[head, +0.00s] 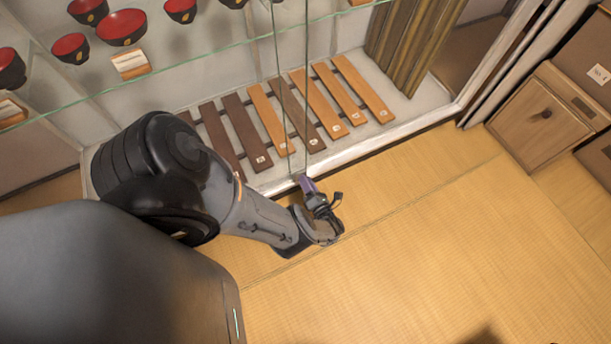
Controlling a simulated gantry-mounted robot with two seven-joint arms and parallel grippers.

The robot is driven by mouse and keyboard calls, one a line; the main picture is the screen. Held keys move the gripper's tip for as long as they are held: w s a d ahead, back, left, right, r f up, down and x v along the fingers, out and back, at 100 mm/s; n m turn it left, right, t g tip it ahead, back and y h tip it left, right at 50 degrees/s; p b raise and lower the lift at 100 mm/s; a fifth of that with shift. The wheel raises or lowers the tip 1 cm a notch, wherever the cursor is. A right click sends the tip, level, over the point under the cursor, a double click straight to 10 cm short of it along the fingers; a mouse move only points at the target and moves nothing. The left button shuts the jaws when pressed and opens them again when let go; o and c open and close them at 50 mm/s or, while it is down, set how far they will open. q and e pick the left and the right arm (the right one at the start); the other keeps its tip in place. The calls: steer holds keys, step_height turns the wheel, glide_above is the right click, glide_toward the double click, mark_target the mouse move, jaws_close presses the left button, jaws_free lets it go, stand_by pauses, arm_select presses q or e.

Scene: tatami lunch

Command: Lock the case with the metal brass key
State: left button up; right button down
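The glass display case (378,136) fills the top of the head view, with its pale bottom sill running diagonally. Two upright glass edges (277,85) meet the sill near its middle. A small grey fitting (297,178) sits at their foot; I cannot tell whether it is the lock. My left gripper (309,184) is right at this spot, in front of the glass, pointing toward the case. Its fingers are small and partly hidden, so I cannot tell whether they are shut. I cannot make out the brass key. My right gripper is out of view.
Several wooden slats (321,103) with small tags lie on the case floor. Red and black bowls (122,27) stand on the glass shelf above. A wooden drawer cabinet (541,115) stands at the right. The tatami floor (430,235) before the case is clear.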

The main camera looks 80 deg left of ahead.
arm_select(q)
steer(key=shift+w+d, duration=0.1)
steer(key=shift+d, duration=0.2)
steer(key=shift+c, duration=1.1)
jaws_close()
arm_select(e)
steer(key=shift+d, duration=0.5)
arm_select(q)
steer(key=shift+f+m, duration=0.1)
steer(key=shift+m, duration=0.2)
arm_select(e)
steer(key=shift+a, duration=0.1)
arm_select(q)
steer(key=shift+f+m, duration=0.15)
steer(key=shift+m, duration=1.4)
steer(key=shift+f+m, duration=0.15)
steer(key=shift+m, duration=1.4)
